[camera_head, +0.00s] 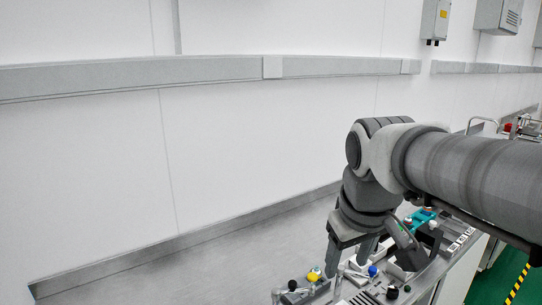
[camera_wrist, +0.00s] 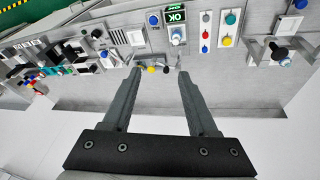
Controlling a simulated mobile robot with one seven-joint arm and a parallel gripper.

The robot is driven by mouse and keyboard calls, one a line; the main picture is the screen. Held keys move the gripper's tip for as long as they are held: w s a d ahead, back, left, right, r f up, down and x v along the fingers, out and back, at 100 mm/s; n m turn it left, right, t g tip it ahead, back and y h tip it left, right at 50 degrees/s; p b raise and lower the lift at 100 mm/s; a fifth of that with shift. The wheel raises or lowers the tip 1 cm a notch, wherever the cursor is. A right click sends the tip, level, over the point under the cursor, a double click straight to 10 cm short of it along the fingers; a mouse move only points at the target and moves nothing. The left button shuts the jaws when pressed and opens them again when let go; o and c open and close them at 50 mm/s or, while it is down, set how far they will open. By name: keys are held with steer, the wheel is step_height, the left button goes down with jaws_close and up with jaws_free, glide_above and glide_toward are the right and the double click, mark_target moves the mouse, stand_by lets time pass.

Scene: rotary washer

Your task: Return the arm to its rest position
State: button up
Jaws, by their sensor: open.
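My gripper (camera_head: 352,248) points down over the machine's control panel in the head view, at the end of my grey arm. In the wrist view my gripper (camera_wrist: 160,72) shows two dark fingers set wide apart, with nothing between them but the panel beyond. The panel (camera_wrist: 270,90) carries several knobs and buttons. A yellow knob (camera_head: 313,276) and a blue knob (camera_head: 373,271) lie near the fingers in the head view. Whether a fingertip touches anything on the panel I cannot tell.
A white wall (camera_head: 250,140) with a grey rail (camera_head: 130,77) runs behind. A bare grey surface (camera_head: 215,268) lies left of the gripper. Teal parts (camera_head: 422,216) sit on the panel below my forearm. Grey boxes (camera_head: 435,20) hang on the wall at upper right.

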steer(key=s+d+f+m+t, duration=0.1)
steer(key=s+f+m, duration=0.2)
steer(key=s, duration=0.6)
steer(key=shift+s+d+f+m+t, duration=0.3)
steer(key=shift+d+f+t, duration=0.1)
steer(key=shift+f, duration=0.15)
